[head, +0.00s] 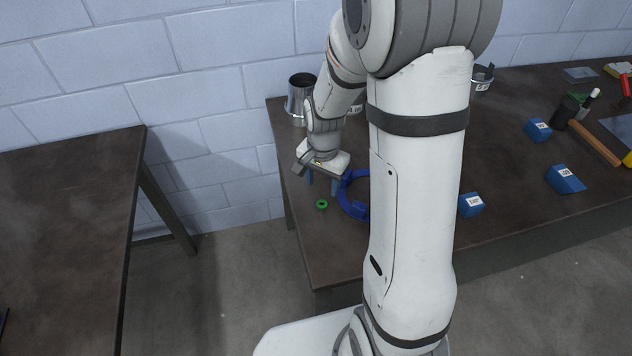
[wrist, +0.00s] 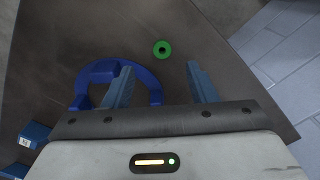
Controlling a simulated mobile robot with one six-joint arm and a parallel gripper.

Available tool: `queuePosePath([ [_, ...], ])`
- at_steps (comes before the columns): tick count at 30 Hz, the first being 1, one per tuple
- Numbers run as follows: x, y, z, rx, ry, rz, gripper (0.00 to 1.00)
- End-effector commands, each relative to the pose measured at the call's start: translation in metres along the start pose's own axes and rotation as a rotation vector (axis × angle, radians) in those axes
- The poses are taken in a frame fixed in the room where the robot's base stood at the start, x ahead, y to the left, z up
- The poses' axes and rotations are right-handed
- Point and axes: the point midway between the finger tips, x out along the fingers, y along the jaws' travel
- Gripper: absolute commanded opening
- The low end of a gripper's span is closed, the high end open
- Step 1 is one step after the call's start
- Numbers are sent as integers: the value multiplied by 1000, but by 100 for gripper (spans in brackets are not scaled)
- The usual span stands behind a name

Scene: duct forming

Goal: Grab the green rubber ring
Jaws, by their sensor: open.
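The green rubber ring (head: 322,204) lies flat on the dark table near its left edge. It also shows in the wrist view (wrist: 162,49), beyond the fingertips and roughly between their lines. My gripper (head: 322,182) is open and empty, just behind the ring in the head view. In the wrist view my gripper's two blue fingers (wrist: 160,68) stand apart with bare table between them. The ring is clear of both fingers. How high the fingertips are above the table is hard to tell.
A blue ring-shaped holder (head: 352,206) lies right of the green ring, partly hidden by my arm; in the wrist view it is beside the left finger. A metal cup (head: 300,98) stands behind. Blue labelled blocks (head: 471,205) and a hammer (head: 597,146) are further right.

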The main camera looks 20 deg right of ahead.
Motion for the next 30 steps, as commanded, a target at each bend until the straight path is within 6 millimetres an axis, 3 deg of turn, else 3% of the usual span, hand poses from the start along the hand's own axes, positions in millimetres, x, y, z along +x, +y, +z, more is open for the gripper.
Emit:
queuePosePath([
  [15,42,-3,-2,37,-9,9,52],
  [24,78,-4,-2,36,-10,10,52],
  [30,85,-4,-2,35,-8,7,52],
])
